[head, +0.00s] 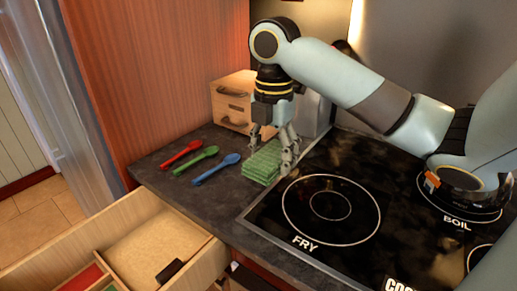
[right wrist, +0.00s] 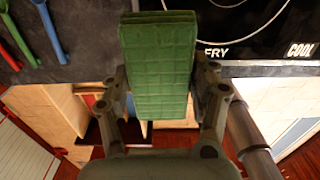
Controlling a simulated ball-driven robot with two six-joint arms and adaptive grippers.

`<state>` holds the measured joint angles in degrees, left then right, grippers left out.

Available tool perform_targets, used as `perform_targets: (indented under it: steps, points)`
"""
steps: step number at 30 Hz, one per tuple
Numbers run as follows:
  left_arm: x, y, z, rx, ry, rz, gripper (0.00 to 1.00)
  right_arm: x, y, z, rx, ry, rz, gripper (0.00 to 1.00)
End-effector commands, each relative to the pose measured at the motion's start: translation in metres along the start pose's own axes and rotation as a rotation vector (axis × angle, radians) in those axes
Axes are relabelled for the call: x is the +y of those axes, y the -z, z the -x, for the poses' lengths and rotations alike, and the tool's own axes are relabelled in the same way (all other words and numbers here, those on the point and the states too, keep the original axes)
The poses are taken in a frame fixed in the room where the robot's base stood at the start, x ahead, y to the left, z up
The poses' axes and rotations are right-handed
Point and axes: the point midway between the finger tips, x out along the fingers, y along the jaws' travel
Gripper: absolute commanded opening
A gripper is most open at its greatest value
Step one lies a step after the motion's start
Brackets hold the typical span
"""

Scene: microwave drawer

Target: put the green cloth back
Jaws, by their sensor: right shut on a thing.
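The green cloth (head: 262,166), folded into a thick block, is at the dark counter beside the cooktop's left edge. My right gripper (head: 269,157) comes down over it from above and is shut on it. In the right wrist view the cloth (right wrist: 158,62) stands between the two fingers (right wrist: 160,98), one on each side. I cannot tell whether its underside touches the counter. My left gripper is not in view.
Red (head: 181,155), green (head: 196,160) and blue (head: 216,170) spoons lie on the counter left of the cloth. A small wooden drawer box (head: 232,101) stands behind. An open wooden drawer (head: 160,245) with dividers is at the front left. The black cooktop (head: 385,215) is at right.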

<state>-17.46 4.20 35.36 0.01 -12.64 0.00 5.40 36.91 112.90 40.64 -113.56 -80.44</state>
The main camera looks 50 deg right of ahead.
Motion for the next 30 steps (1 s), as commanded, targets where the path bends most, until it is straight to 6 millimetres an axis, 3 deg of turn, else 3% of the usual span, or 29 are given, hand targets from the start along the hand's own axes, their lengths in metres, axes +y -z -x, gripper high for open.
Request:
perform_targets:
  steps: [4, 7, 11, 15, 21, 26, 30]
  points:
    - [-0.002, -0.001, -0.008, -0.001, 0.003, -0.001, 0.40, -0.010, -0.011, -0.012, -0.001, 0.001, -0.001, 0.35]
    - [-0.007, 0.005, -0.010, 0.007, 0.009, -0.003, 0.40, -0.005, -0.012, -0.021, 0.005, -0.004, -0.005, 0.35]
    - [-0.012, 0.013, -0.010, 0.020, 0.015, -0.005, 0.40, 0.021, -0.012, -0.036, 0.010, -0.005, -0.009, 0.35]
    - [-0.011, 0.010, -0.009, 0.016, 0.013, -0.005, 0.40, 0.057, -0.014, -0.057, 0.009, -0.004, -0.008, 0.35]
    - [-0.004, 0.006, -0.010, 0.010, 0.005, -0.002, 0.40, 0.094, -0.018, -0.079, 0.004, -0.003, -0.007, 0.35]
    - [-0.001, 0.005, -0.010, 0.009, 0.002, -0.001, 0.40, 0.103, -0.019, -0.088, 0.002, -0.001, -0.005, 0.35]
    - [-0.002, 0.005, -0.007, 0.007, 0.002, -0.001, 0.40, 0.102, -0.019, -0.108, 0.002, 0.001, -0.005, 0.35]
